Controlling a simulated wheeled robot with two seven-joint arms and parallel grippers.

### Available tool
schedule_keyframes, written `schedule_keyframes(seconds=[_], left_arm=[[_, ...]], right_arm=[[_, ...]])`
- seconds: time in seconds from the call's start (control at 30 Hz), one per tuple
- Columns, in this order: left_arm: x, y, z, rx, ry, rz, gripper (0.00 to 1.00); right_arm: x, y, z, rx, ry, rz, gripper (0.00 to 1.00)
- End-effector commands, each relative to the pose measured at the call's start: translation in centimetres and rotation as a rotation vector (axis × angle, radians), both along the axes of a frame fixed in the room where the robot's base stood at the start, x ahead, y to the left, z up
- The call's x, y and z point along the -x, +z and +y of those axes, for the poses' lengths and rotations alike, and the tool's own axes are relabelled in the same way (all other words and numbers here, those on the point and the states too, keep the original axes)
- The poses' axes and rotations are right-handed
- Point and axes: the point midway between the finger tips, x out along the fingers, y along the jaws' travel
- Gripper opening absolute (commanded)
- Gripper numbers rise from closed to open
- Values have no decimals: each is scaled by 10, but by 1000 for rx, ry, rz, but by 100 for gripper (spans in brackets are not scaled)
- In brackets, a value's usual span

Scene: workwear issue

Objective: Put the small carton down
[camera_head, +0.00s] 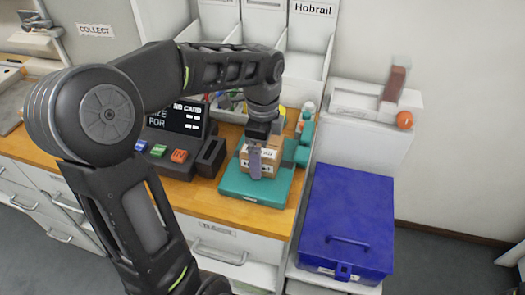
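The small carton (271,167) is brown with white labels and printed text. It is over the teal platform (240,188) at the right end of the wooden counter. Whether its underside touches the platform I cannot tell. My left gripper (257,160) reaches down onto the carton from above, with one grey finger across its front face. The other finger is hidden behind it, and the grip looks closed on the carton. My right gripper is not in view.
A dark card terminal (180,135) with coloured buttons stands left of the platform. Teal blocks (304,143) stand close at its right. White bins, one labelled Hobrail (311,32), rise behind.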

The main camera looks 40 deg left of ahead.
Motion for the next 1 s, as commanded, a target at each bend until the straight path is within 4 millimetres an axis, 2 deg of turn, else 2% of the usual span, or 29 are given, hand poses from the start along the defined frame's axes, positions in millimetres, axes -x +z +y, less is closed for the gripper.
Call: schedule_keyframes(seconds=[0.3,0.47,0.67,0.93,1.0], left_arm=[[0,1,0,0,0,0,100],[-1,8,0,-1,0,-3,100],[-1,38,0,-1,1,-5,100],[-1,98,0,-1,0,-5,100],[0,114,0,0,0,0,100]], right_arm=[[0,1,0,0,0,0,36],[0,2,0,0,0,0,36],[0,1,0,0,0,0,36],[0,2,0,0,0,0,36],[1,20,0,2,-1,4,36]])
